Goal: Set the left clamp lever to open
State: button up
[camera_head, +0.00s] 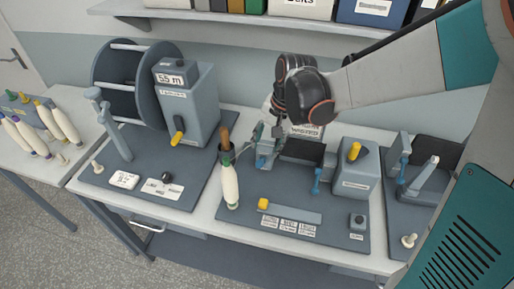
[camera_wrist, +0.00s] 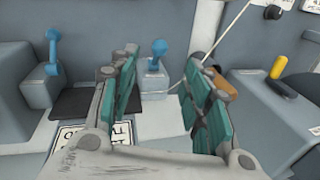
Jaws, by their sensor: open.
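The left clamp (camera_head: 264,161) is a small grey-blue block at the left end of the middle station, just below my gripper in the head view. Its blue lever (camera_wrist: 157,49) stands roughly upright on the block in the wrist view, seen in the gap between my fingers. My gripper (camera_head: 277,128) is open, pointing down, with teal pads (camera_wrist: 162,90) on both sides of that gap and apart from the lever. The right clamp's blue lever (camera_head: 316,180) stands to the right; it shows at the left in the wrist view (camera_wrist: 53,48).
A cream bobbin (camera_head: 230,187) and a brown-handled tool (camera_head: 225,139) stand close left of the clamp. A grey counter box (camera_head: 188,105) with a yellow lever is farther left. A yellow-knobbed box (camera_head: 355,175) is at right. A shelf (camera_head: 230,18) hangs above.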

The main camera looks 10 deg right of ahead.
aim_at(260, 162)
jog(key=b+x, duration=0.2)
jog(key=x, duration=1)
jog(key=shift+c, duration=0.3)
grip_shut()
